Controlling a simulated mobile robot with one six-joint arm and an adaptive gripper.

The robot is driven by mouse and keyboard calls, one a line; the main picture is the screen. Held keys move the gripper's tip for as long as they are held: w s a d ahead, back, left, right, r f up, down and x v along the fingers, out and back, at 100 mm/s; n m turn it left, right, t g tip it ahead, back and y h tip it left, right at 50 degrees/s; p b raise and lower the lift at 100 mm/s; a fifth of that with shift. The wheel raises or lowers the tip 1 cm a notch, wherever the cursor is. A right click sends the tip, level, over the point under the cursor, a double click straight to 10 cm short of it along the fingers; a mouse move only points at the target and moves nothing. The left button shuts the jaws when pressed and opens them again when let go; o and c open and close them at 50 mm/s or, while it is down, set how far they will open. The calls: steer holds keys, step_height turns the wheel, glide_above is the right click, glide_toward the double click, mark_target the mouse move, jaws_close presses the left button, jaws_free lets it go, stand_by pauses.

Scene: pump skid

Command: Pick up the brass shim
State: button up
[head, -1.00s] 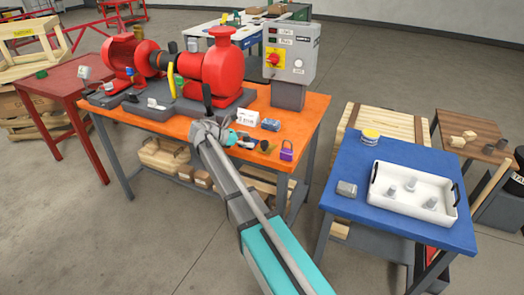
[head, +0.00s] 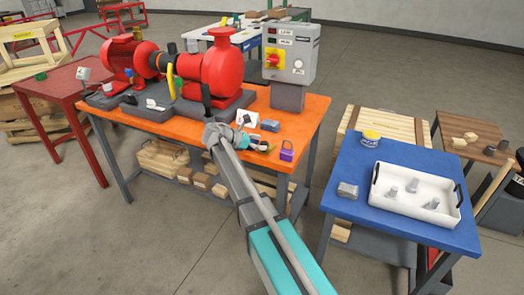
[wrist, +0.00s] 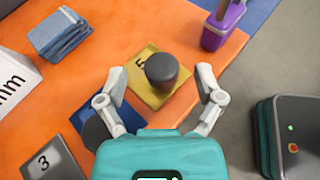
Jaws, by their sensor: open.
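The brass shim (wrist: 150,88) is a flat yellow plate marked 5, with a dark round knob (wrist: 161,70) standing on it. It lies on the orange bench top near the edge in the wrist view. My gripper (wrist: 162,84) is open above it, one finger to the left and one to the right of the knob, with nothing held. I cannot tell the height of the fingertips over the plate. In the head view my gripper (head: 248,143) is over the front of the orange bench, and I cannot make out the shim clearly there.
A purple padlock (wrist: 224,24) stands just beyond the shim. A blue stack (wrist: 60,34), a white box (wrist: 14,80) and a grey plate marked 3 (wrist: 52,162) lie to the left. A blue plate (wrist: 118,112) is partly hidden by my left finger. The red pump (head: 215,75) stands behind.

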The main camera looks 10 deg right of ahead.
steer(key=shift+x, duration=0.85)
jaws_close()
